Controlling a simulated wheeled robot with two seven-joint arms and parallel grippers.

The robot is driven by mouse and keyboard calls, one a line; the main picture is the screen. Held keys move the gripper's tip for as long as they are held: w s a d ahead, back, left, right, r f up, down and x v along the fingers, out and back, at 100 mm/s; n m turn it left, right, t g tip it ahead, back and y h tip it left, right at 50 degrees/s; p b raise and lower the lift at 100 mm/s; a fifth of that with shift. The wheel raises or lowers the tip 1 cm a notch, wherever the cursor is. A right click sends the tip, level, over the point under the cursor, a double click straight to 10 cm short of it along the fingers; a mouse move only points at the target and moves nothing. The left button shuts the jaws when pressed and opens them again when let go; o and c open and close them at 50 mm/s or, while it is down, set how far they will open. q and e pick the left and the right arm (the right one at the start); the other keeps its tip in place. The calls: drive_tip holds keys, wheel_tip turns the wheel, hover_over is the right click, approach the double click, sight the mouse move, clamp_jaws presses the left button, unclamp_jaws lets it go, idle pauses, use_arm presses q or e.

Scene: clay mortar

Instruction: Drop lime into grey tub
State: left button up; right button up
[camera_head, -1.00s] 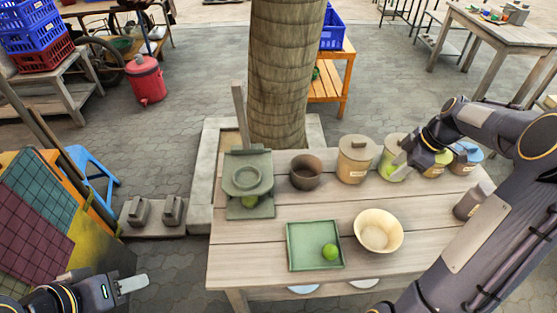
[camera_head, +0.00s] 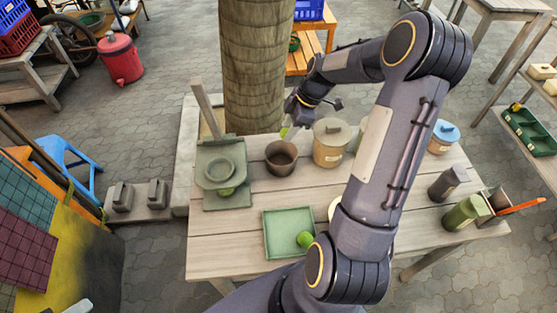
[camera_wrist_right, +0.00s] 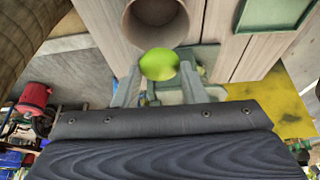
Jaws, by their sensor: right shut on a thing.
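My right gripper (camera_head: 290,127) is shut on a yellow-green lime (camera_wrist_right: 159,64), which shows between its two fingers in the right wrist view. In the head view this lime (camera_head: 284,132) is a small green patch just above the far rim of the dark grey-brown tub (camera_head: 281,158). The tub stands upright on the table, and its round mouth (camera_wrist_right: 155,18) lies just beyond the lime in the right wrist view. I cannot tell how high the lime is above the rim. Only a pale tip of my left gripper (camera_head: 78,307) shows at the bottom left.
A lidded beige canister (camera_head: 330,145) stands right of the tub, and a green press (camera_head: 222,170) stands left of it. A second lime (camera_head: 305,240) lies in the green tray (camera_head: 275,243). My right arm hides much of the table's right side, including most of a cream bowl.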

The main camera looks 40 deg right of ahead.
wheel_tip(320, 180, down, 4)
drive_tip(key=shift+f+b, duration=0.1)
drive_tip(key=shift+b, duration=0.8)
drive_tip(key=o, duration=1.1)
drive_tip(key=b+v, duration=0.1)
drive_tip(key=v, duration=0.7)
